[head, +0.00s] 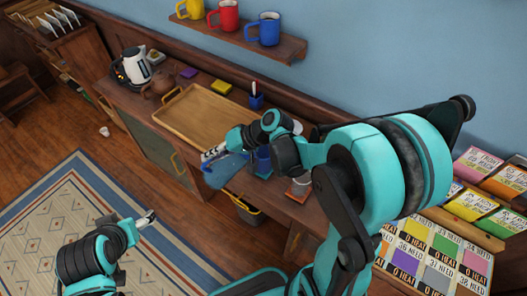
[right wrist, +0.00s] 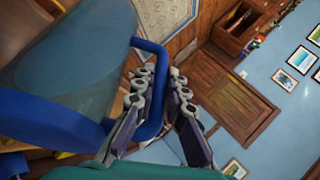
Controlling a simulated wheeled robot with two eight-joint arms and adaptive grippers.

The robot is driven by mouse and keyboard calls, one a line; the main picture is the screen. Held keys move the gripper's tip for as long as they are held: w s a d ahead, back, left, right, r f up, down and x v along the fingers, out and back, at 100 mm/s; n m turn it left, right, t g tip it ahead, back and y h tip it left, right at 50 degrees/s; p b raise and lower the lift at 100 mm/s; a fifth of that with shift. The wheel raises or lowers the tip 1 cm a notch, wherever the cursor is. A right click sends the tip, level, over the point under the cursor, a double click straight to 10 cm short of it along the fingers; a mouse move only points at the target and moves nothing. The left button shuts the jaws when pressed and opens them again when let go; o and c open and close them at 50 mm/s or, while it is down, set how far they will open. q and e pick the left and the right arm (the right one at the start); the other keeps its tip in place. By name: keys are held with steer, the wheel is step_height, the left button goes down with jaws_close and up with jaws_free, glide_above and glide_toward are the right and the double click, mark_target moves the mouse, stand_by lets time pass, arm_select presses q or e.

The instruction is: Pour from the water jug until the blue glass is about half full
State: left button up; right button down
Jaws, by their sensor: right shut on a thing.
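The water jug (head: 226,171) is translucent blue with a darker blue rim and handle. It is held at the front edge of the wooden counter and looks tilted. My right gripper (head: 213,153) is shut on its handle; the right wrist view shows the fingers around the handle (right wrist: 152,85) and the jug body (right wrist: 75,65) at left. The blue glass (head: 262,158) stands just right of the jug, partly hidden by my right arm. Its water level cannot be seen. My left gripper (head: 146,218) is low over the rug, away from the counter; its opening is too small to judge.
A wooden tray (head: 181,126) lies on the counter left of the jug, with a kettle (head: 132,66) beyond. A pen cup (head: 257,101) stands behind. Mugs sit on a wall shelf (head: 245,38). Cards fill a rack at right.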

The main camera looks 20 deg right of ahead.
steer(key=shift+d+r+m+y, duration=0.15)
steer(key=shift+d+r+y, duration=0.25)
steer(key=shift+r+y, duration=0.25)
steer(key=shift+d+r+m+y, duration=0.15)
steer(key=shift+d+r+y, duration=0.25)
steer(key=shift+r, duration=0.45)
stand_by(2.7)
